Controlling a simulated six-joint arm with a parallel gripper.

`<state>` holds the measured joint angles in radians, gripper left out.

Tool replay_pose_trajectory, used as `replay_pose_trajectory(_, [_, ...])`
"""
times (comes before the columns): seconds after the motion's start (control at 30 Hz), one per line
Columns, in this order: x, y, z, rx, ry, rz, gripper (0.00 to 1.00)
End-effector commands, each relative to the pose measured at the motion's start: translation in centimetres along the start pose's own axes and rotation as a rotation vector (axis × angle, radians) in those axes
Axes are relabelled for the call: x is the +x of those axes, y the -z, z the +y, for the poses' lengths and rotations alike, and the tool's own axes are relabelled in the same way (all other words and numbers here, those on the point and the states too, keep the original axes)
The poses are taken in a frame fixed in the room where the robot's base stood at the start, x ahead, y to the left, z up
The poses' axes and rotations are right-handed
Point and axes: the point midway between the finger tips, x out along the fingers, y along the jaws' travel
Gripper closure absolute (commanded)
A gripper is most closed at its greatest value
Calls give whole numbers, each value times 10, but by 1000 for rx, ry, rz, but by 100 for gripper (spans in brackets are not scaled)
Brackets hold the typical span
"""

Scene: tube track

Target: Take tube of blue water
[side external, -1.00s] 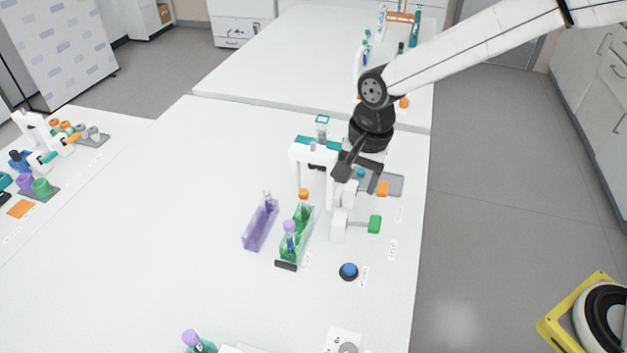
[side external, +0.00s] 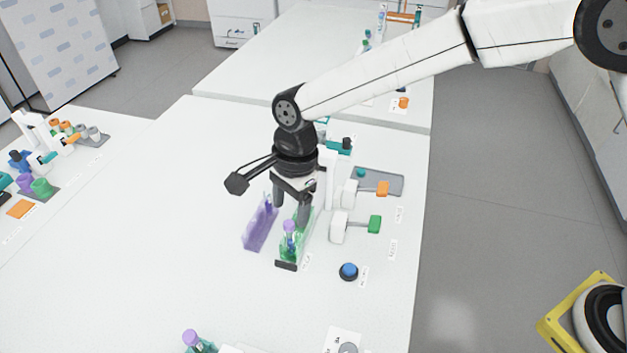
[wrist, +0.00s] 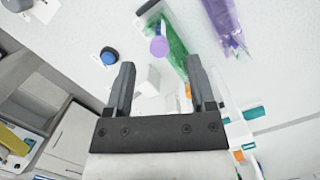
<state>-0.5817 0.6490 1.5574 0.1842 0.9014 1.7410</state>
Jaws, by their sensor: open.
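A purple-capped tube (side external: 289,238) with blue-looking contents stands at the near end of the green track (side external: 308,232). In the wrist view its purple cap (wrist: 159,46) shows ahead, between the fingertips' directions. The purple track (side external: 260,232) lies to the left, with a small tube (side external: 268,203) at its far end; what it holds is too small to tell. My gripper (side external: 290,208) is open and empty above the two tracks, pointing down. In the wrist view my gripper (wrist: 160,65) has its fingers wide apart. The far part of the green track is hidden behind it.
A blue button (side external: 348,271) sits to the right. White blocks with a green handle (side external: 375,224) and an orange handle (side external: 383,188) stand beside the green track. Another purple-capped tube (side external: 190,338) is at the near edge.

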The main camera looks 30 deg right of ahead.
Motion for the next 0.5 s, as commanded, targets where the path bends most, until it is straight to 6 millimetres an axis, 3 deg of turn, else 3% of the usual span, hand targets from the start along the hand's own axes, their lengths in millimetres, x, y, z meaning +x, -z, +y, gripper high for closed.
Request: replay_pose_trajectory(0.5, [22, 0, 1, -1, -3, 1, 29])
